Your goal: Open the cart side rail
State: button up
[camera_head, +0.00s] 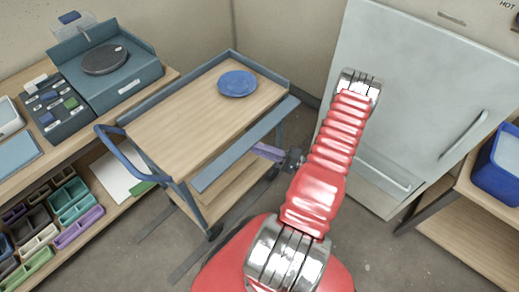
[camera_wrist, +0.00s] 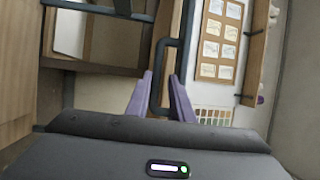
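The cart (camera_head: 180,125) stands left of centre in the head view, with a wooden top and blue-grey edges. Its side rail (camera_head: 245,146) is a long blue-grey band along the right-hand side, facing my arm. My gripper (camera_head: 268,151) is at that rail, its purple fingers pointing at the rail's outer side. In the wrist view my gripper (camera_wrist: 160,98) has its fingers spread, one on each side of a dark bar handle (camera_wrist: 157,75). The handle runs along the rail (camera_wrist: 183,45). Small gaps seem to show beside the handle; firm contact cannot be told.
A blue plate (camera_head: 237,83) lies on the cart top. A pale fridge-like cabinet (camera_head: 420,80) stands behind my arm. A bench with a turntable unit (camera_head: 105,65) and bins (camera_head: 70,200) is at left. A blue bucket (camera_head: 498,165) sits on a shelf at right.

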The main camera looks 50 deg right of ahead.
aim_at(249, 147)
jog(key=v, duration=1.3)
jog(key=shift+s, duration=0.3)
jog(key=shift+d, duration=0.15)
jog(key=shift+n+t+y, duration=0.7)
jog(key=shift+n+y, duration=0.1)
jog(key=shift+y, duration=0.1)
jog(key=w+f, duration=0.2)
jog(key=w, duration=0.1)
jog(key=w+a, duration=0.1)
jog(key=shift+w+a+f, duration=0.1)
jog(key=shift+w+f, duration=0.2)
jog(key=shift+f, duration=0.1)
jog(key=x, duration=1.4)
jog(key=shift+s, duration=0.1)
